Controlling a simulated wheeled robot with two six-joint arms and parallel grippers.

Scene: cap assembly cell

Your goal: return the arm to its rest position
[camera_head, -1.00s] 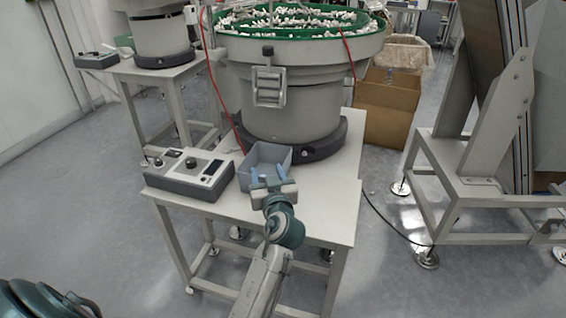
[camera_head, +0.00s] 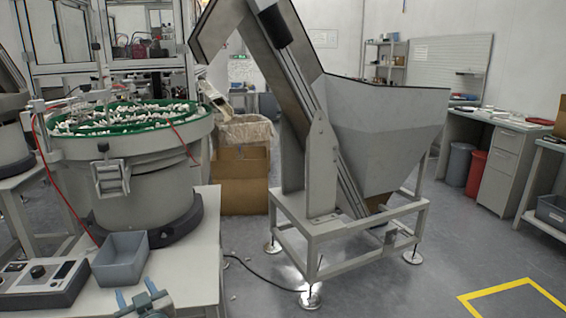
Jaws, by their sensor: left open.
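My left gripper (camera_head: 137,298) shows at the bottom left of the head view, at the front of the white table (camera_head: 195,270). Its two blue fingers are apart with nothing seen between them. It is just in front of a grey-blue bin (camera_head: 120,260), apart from it as far as I can tell. The rest of that arm is cut off by the lower edge of the picture. My right gripper is not in view.
A bowl feeder (camera_head: 140,175) with white parts and a grey control box (camera_head: 42,282) stand on the table. A hopper with a conveyor (camera_head: 375,130) stands on a frame to the right. A cardboard box (camera_head: 243,180) is behind. Floor at the right front is clear.

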